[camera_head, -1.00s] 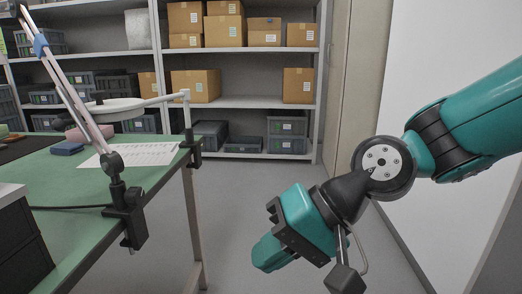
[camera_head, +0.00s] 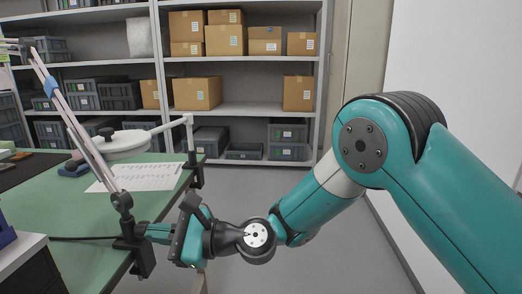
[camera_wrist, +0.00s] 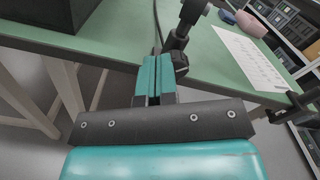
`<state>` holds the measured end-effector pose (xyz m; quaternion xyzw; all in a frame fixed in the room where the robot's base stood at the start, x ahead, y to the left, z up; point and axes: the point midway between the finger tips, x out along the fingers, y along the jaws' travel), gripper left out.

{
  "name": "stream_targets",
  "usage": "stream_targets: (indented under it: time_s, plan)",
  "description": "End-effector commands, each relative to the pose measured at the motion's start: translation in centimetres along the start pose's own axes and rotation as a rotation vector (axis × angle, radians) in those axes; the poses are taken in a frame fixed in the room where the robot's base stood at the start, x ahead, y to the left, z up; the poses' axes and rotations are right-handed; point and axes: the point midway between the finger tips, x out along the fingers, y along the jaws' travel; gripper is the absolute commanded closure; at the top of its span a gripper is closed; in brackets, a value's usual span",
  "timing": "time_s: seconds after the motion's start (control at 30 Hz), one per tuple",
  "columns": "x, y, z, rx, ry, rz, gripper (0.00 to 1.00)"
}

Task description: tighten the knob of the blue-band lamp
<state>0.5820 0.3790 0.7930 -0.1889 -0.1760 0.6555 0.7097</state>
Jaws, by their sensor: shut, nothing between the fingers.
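The blue-band lamp (camera_head: 92,147) has a thin metallic arm with a blue band (camera_head: 51,86). It leans up to the left from a black clamp (camera_head: 134,256) on the near table edge. The clamp also shows in the wrist view (camera_wrist: 179,58). A dark joint (camera_head: 122,201) sits above the clamp; I cannot tell which part is the knob. My gripper (camera_head: 150,232) is shut and empty, pointing left with its tips close beside the clamp. In the wrist view its fingers (camera_wrist: 156,62) are together, just left of the clamp. I cannot tell whether they touch it.
A second lamp with a white round head (camera_head: 125,147) is clamped at the far table corner. A paper sheet (camera_head: 150,177) lies on the green table (camera_head: 80,215). A dark drawer unit (camera_head: 35,272) stands at the near left. Shelves with boxes (camera_head: 195,93) line the back.

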Motion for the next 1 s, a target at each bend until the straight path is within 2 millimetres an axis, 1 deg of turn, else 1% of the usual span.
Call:
stream_targets:
  time_s: [0.03, 0.1, 0.33, 1.0]
  plan:
    - [0.6, -0.2, 0.5, 0.001, 0.0, 0.003, 1.0]
    - [1.3, -0.2, 0.4, 0.001, 0.0, 0.003, 1.0]
    - [2.5, 0.1, 0.2, -0.005, -0.001, 0.004, 1.0]
    - [3.5, 0.3, -0.1, -0.01, 0.006, 0.006, 1.0]
